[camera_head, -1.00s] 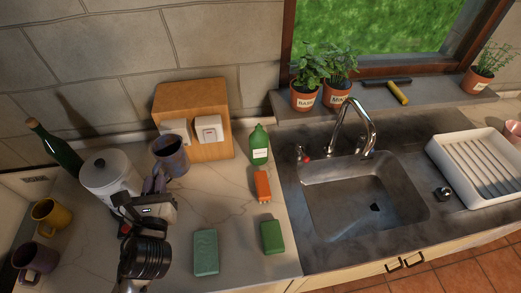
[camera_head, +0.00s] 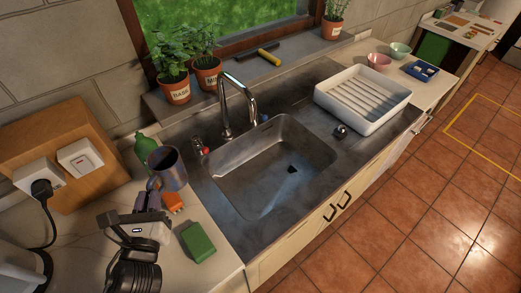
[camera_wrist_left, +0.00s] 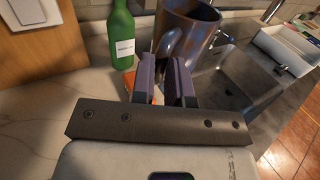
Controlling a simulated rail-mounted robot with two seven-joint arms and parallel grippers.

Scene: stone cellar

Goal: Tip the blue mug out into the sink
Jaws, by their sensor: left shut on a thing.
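The blue mug (camera_head: 173,170), greyish blue and shiny, is held upright above the counter, just left of the sink (camera_head: 243,188). My left gripper (camera_head: 150,199) is shut on the mug's handle. In the left wrist view the fingers (camera_wrist_left: 166,82) close around the handle, and the mug (camera_wrist_left: 197,32) stands beyond them with the sink (camera_wrist_left: 228,92) to its right. What is inside the mug cannot be seen. The steel basin looks empty apart from its dark drain. My right gripper is not in view.
A green bottle (camera_head: 145,147) and an orange item (camera_head: 174,203) stand close to the mug. A green sponge-like block (camera_head: 198,242) lies on the counter. The tap (camera_head: 238,105) arches over the basin's back edge. A white drying rack (camera_head: 363,97) stands right of the sink.

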